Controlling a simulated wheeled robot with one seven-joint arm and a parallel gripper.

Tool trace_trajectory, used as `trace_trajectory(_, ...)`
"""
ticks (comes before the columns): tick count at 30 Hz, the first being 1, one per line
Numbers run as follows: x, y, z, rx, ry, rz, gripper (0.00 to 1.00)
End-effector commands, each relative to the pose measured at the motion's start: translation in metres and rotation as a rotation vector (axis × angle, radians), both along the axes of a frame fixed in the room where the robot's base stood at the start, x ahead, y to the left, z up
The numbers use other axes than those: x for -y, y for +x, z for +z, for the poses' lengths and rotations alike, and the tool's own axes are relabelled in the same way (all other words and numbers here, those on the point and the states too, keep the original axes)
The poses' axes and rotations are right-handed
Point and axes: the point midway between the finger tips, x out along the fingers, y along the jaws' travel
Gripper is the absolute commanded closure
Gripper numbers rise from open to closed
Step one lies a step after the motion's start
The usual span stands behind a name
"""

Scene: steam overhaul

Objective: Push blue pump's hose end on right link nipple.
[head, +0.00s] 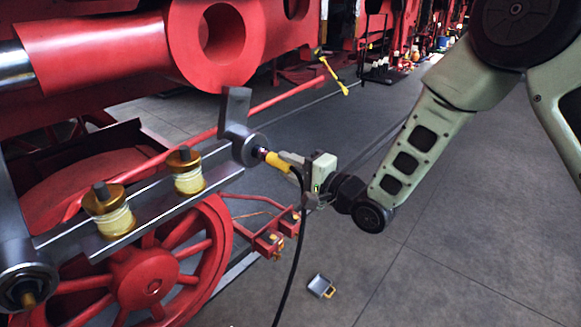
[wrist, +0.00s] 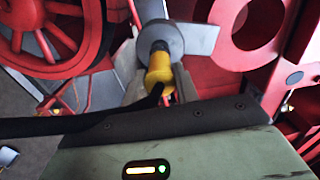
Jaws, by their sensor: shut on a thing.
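My gripper (head: 302,173) is shut on the yellow hose end (head: 278,161), from which a black hose (head: 294,255) hangs toward the floor. The hose end points left at the nipple at the link's right end (head: 244,150), a grey boss with an upright lug. In the head view a small dark purple tip shows between the yellow end and the boss. In the wrist view the yellow hose end (wrist: 159,72) sits in line with the grey boss (wrist: 160,42) and appears against it. I cannot tell how far it is on. The blue pump is not clearly seen.
Two brass-and-cream fittings (head: 188,172) stand on the grey link bar (head: 150,205). A red spoked wheel (head: 150,270) and red cylinder (head: 215,40) are close by. A small grey box with a yellow handle (head: 320,286) lies on the floor, with open floor at right.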

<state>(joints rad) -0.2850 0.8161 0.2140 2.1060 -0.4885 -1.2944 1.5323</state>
Motion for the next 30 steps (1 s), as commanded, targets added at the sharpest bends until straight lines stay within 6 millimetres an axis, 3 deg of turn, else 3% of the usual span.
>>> trace_trajectory(2,-0.001,0.0,0.001,0.003,0.003,0.001,1.0)
trace_trajectory(3,-0.001,0.0,0.001,0.003,0.003,0.001,0.59)
trace_trajectory(5,-0.001,0.0,0.001,0.003,0.002,0.001,0.44)
trace_trajectory(17,0.007,-0.005,-0.001,0.0,0.0,0.0,0.44)
trace_trajectory(30,0.079,-0.06,-0.004,0.001,0.0,-0.003,0.44)
